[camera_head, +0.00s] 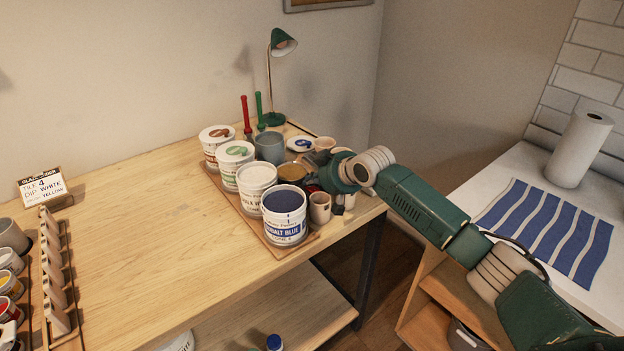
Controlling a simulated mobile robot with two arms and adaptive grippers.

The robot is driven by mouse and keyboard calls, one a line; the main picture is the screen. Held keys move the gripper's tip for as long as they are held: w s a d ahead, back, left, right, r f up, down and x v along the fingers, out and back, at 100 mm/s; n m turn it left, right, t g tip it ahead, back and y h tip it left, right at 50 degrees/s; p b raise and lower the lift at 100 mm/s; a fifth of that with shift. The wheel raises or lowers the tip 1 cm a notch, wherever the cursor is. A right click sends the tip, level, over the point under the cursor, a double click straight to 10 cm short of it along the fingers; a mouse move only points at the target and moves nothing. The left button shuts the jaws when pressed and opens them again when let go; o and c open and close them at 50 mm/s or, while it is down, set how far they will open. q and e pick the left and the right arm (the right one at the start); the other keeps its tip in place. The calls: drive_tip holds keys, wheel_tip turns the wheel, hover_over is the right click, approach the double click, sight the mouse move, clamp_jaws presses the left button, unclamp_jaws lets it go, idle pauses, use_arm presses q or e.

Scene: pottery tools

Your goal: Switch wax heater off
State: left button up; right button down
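A small round pot with amber contents (292,172), which may be the wax heater, stands at the right side of the tray among the glaze tubs. No switch on it can be made out. My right gripper (314,172) is at the right side of this pot, over the table's right part, with its arm reaching in from the lower right. Its fingers are small, dark and partly lost among the cups, so I cannot tell whether they touch the pot or are open. My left gripper is not in view.
Several glaze tubs stand close by, with an open cobalt blue tub (285,222) in front. Small cups (319,208) crowd the gripper. A green lamp (279,50) stands behind. The middle of the wooden table (150,240) is clear. A white counter (510,170) is at right.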

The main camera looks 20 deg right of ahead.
drive_tip(key=shift+w, duration=0.1)
drive_tip(key=shift+w+a+r, duration=0.1)
drive_tip(key=shift+w+a, duration=0.2)
drive_tip(key=shift+w, duration=0.35)
drive_tip(key=shift+r+p, duration=0.35)
drive_tip(key=shift+r, duration=0.15)
drive_tip(key=r+p, duration=0.3)
drive_tip(key=p, duration=0.1)
drive_tip(key=shift+w+a+r, duration=0.1)
drive_tip(key=shift+w+r, duration=0.1)
drive_tip(key=shift+r, duration=0.15)
drive_tip(key=w+r+b+v, duration=0.1)
drive_tip(key=b+v, duration=0.1)
drive_tip(key=v, duration=0.7)
drive_tip(key=shift+r+b, duration=0.25)
drive_tip(key=shift+b, duration=0.15)
drive_tip(key=shift+s, duration=0.1)
drive_tip(key=shift+f, duration=0.1)
